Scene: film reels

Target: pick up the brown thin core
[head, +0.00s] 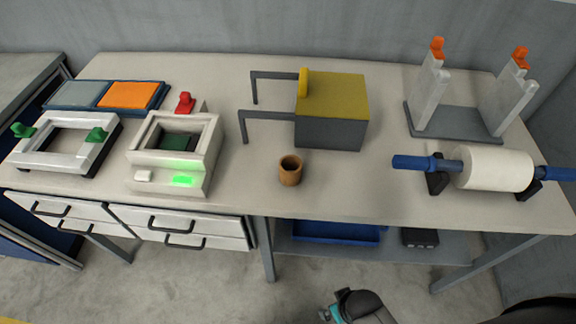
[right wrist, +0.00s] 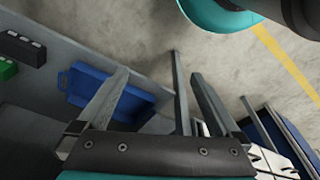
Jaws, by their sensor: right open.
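The brown thin core (head: 290,171) is a short hollow cylinder standing upright on the table (head: 340,195), near the middle of its front edge. Nothing touches it. My right gripper (right wrist: 160,73) shows in the right wrist view with its two fingers spread apart and nothing between them. It faces the underside of the table and the floor; the core is not in that view. Part of one of my arms shows at the bottom of the head view, below the table. My left gripper is not in view.
A grey box with a yellow top (head: 332,100) stands behind the core. A green-lit device (head: 172,160) is to its left, a white roll on a blue rod (head: 493,167) to its right. A blue tray (head: 325,232) lies on the lower shelf. Table around the core is clear.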

